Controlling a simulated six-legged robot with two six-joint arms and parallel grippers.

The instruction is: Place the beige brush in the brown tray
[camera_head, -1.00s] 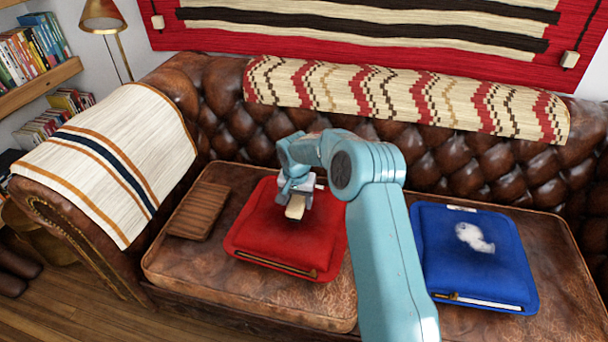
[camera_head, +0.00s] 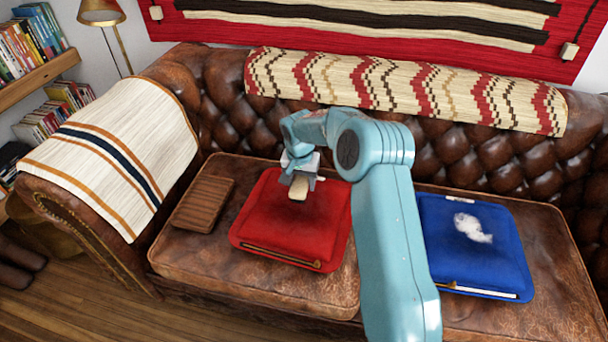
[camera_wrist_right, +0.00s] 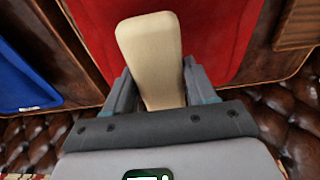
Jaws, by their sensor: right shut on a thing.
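My right gripper (camera_head: 299,185) is shut on the beige brush (camera_head: 298,189) and holds it over the red cushion. In the right wrist view the beige brush (camera_wrist_right: 150,58) sticks out long and pale between the two fingers of my right gripper (camera_wrist_right: 162,88). The brown tray (camera_head: 203,204) is a slatted wooden piece lying on the sofa seat, left of the red cushion. It shows partly at the upper right of the right wrist view (camera_wrist_right: 297,24). My left gripper is in neither view.
The red cushion (camera_head: 290,222) and the blue cushion (camera_head: 480,262) lie on the brown leather sofa seat (camera_head: 250,286). A white fluffy thing (camera_head: 473,228) lies on the blue cushion. The striped cloth (camera_head: 115,150) covers the left armrest, beside the tray.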

